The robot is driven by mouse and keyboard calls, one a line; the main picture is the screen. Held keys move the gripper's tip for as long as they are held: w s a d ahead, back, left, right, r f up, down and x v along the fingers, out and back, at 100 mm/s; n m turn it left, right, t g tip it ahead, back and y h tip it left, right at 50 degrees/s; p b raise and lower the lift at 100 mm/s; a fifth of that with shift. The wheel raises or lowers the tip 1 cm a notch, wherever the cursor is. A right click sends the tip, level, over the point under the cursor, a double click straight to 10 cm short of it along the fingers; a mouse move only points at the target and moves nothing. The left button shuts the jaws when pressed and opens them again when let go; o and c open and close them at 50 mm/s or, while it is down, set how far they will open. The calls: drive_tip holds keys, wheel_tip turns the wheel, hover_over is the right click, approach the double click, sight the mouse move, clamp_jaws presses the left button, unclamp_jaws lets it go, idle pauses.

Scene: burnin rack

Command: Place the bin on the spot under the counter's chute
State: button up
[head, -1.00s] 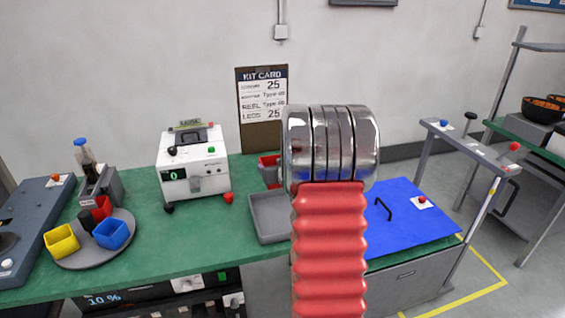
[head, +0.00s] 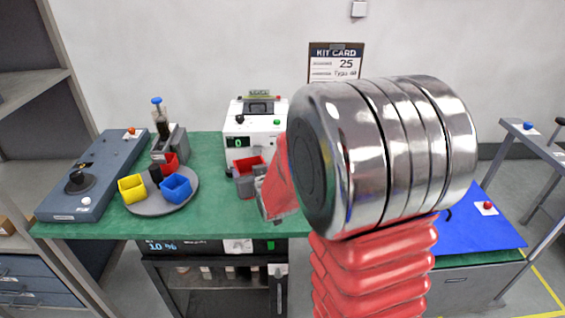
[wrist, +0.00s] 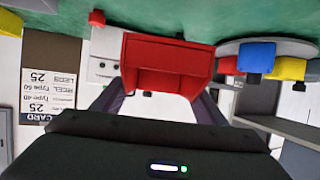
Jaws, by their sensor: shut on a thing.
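The red bin (head: 250,163) is in my gripper (head: 262,190), in front of the white counter (head: 254,133) and partly hiding its lower front. In the wrist view the red bin (wrist: 165,65) fills the middle, between my dark fingers, and my gripper (wrist: 158,95) is shut on it. The counter (wrist: 103,50) shows beside the bin there, with the picture upside down. The counter's display reads 0 in the head view. The chute and the spot under it are hidden or cannot be made out. I cannot tell whether the bin touches the green bench.
A round grey tray (head: 148,203) with yellow, blue and red cups stands left of the bin. A blue mat (head: 490,230) lies to the right. My arm hides the bench's middle.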

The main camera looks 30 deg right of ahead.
drive_tip(key=s+a+r+n+y, duration=0.1)
drive_tip(key=a+r+n+y, duration=0.1)
drive_tip(key=a, duration=1.2)
drive_tip(key=shift+s+y, duration=0.25)
drive_tip(key=shift+y, duration=0.05)
drive_tip(key=shift+r, duration=0.1)
